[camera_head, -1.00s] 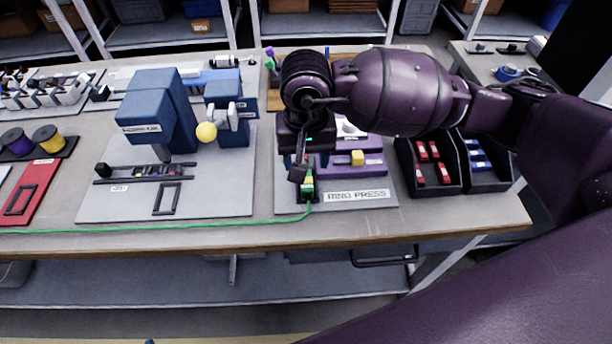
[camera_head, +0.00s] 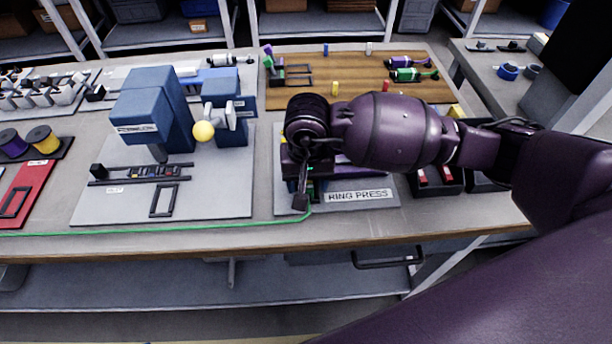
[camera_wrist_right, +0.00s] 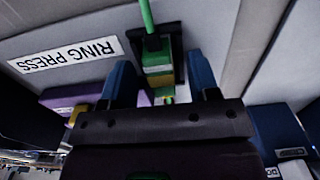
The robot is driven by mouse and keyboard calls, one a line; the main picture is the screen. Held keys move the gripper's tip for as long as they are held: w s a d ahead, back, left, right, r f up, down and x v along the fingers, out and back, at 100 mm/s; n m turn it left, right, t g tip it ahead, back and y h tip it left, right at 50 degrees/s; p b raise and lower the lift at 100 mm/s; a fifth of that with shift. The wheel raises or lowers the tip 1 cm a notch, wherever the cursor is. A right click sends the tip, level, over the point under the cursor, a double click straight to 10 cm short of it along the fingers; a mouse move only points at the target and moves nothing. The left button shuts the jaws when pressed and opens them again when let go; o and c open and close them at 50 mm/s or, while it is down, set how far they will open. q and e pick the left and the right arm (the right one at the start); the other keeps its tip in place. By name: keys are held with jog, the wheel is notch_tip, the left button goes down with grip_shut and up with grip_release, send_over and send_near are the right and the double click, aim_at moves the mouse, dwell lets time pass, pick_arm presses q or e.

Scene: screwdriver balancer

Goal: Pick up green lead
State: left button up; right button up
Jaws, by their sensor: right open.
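The green lead (camera_head: 200,230) runs along the front edge of the bench from the left to the ring press (camera_head: 362,195). In the right wrist view, the lead (camera_wrist_right: 148,22) meets a green and yellow end block (camera_wrist_right: 158,65) seated in a dark holder. My right gripper (camera_wrist_right: 160,85) is open, with its two blue-tipped fingers on either side of that end and the holder. Contact cannot be told. In the head view my right gripper (camera_head: 303,192) is low over the press and hides most of the lead's end. My left gripper is out of view.
A blue press machine (camera_head: 150,110) with a yellow ball knob stands to the left on a grey plate. Dark bins with red parts (camera_head: 437,178) lie right of the ring press. A wooden board (camera_head: 350,85) with tools lies behind.

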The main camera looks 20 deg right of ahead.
jog(key=shift+c, duration=0.4)
jog(key=c, duration=0.9)
jog(key=shift+r, duration=0.15)
